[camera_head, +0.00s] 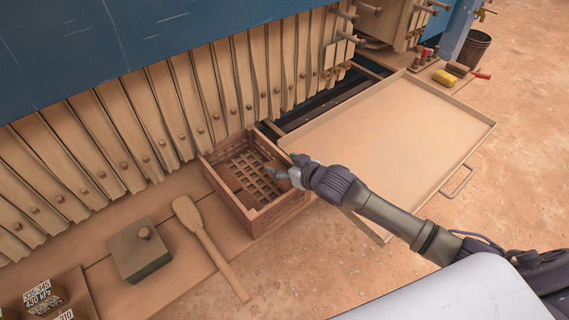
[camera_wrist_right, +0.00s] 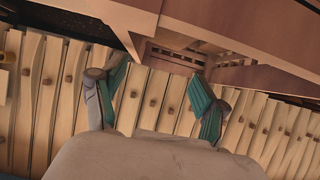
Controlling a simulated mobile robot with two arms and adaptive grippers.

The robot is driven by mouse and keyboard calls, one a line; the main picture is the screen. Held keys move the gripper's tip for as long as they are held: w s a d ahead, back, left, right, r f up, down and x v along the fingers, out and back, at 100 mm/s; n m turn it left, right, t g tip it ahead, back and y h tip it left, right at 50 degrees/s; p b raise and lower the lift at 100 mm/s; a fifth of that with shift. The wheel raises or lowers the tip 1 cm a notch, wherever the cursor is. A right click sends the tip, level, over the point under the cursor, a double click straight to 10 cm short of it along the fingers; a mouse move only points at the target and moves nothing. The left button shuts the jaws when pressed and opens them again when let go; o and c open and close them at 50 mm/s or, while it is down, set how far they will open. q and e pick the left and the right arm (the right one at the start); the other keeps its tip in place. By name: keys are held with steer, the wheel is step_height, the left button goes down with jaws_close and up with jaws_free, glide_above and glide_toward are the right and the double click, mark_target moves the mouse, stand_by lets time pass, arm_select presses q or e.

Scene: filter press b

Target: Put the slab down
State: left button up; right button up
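My right gripper (camera_head: 284,166) is at the right side of a wooden crate with a lattice floor (camera_head: 273,215), above its rim. Its two teal fingers stand well apart in the right wrist view (camera_wrist_right: 158,95), with nothing visible between them. The crate also shows in the wrist view (camera_wrist_right: 175,52), beyond the fingers. My left gripper is not in view.
The row of filter plates (camera_head: 165,105) stands along the back. A large shallow tray (camera_head: 400,125) lies right of the crate. A wooden paddle (camera_head: 212,240) and a knobbed block (camera_head: 138,252) lie left. A yellow sponge (camera_head: 445,78) and a bucket (camera_head: 473,50) are far right.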

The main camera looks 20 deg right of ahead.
steer(key=shift+o, duration=0.5)
steer(key=shift+r, duration=0.25)
steer(key=shift+r+p, duration=0.35)
steer(key=shift+r, duration=0.25)
steer(key=b+v, duration=0.1)
steer(key=v, duration=1)
steer(key=shift+s+d, duration=0.15)
steer(key=shift+s, duration=0.3)
